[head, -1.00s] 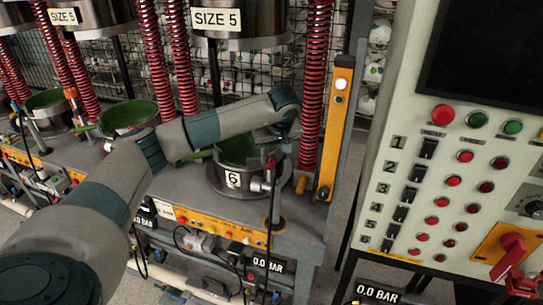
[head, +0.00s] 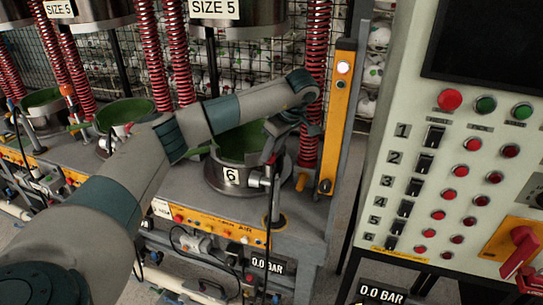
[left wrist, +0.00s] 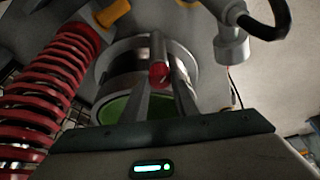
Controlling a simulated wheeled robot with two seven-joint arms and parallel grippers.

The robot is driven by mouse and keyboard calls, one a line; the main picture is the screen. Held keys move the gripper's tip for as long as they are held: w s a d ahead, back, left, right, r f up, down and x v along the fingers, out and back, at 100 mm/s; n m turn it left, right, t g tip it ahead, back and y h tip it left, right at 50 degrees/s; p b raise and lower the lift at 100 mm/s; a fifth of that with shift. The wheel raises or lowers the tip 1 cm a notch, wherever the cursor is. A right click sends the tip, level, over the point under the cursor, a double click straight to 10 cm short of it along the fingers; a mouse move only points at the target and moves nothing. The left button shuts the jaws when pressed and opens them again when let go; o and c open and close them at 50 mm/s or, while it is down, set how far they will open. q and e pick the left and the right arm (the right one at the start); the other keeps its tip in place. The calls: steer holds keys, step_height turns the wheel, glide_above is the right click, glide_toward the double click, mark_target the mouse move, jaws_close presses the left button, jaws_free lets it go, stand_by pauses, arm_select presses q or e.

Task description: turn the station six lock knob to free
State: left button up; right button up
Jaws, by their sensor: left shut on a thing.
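In the left wrist view the two fingers (left wrist: 166,78) are closed around a small red knob (left wrist: 158,73), beside the metal ring and green cup (left wrist: 110,108). The knob's exact turn position cannot be told. My right gripper is not in view.
A red coil spring (head: 314,70) and an orange post (head: 341,110) stand close to the right of the gripper. A control panel (head: 400,110) with buttons and switches fills the right side. Another press pot (head: 125,113) stands to the left.

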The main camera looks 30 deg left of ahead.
arm_select(q)
steer(key=shift+w+n+g+b, duration=0.1)
steer(key=shift+n+g+b, duration=0.4)
steer(key=shift+n, duration=0.8)
steer(key=shift+r, duration=0.1)
steer(key=o, duration=1.1)
steer(key=shift+c, duration=0.2)
